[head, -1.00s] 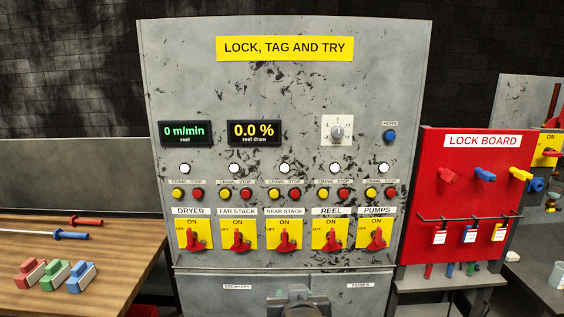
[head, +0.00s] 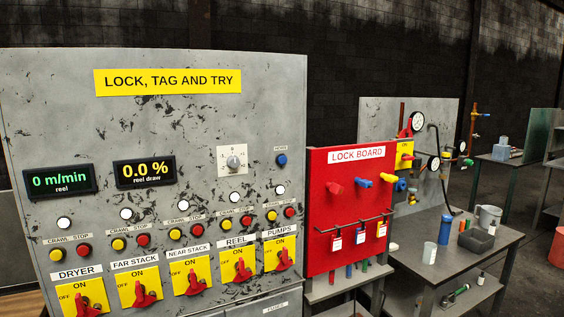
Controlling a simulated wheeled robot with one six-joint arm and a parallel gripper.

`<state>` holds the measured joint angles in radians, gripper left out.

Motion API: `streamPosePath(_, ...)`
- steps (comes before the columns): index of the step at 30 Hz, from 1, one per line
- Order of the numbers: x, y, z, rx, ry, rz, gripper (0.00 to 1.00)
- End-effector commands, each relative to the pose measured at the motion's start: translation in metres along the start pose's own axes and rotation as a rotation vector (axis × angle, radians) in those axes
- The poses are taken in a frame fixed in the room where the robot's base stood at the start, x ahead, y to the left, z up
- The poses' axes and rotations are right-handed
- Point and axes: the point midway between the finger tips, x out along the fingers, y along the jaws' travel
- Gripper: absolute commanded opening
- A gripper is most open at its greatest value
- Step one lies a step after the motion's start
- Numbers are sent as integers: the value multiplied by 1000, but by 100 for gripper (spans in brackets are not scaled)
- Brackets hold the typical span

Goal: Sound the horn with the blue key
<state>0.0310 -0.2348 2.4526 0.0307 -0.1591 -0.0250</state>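The horn key is a round blue button (head: 282,159) under a small white HORN label, at the upper right of the grey panel (head: 60,130). It stands out from the panel face, with nothing touching it. My gripper does not show in the head view, so its place and state are hidden.
Left of the horn are a white dial (head: 233,162) and two displays. Below run lamps, crawl and stop buttons, and red switches (head: 283,258). The red lock board (head: 317,180) stands just right. A grey table (head: 470,240) with cups lies farther right.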

Motion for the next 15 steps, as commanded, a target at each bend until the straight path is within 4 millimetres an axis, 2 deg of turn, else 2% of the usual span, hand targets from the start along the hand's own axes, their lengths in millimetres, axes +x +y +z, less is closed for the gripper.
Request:
streamPosePath(1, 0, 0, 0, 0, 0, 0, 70)
streamPosePath(12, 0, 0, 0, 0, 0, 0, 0)
streamPosePath(15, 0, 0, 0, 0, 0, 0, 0)
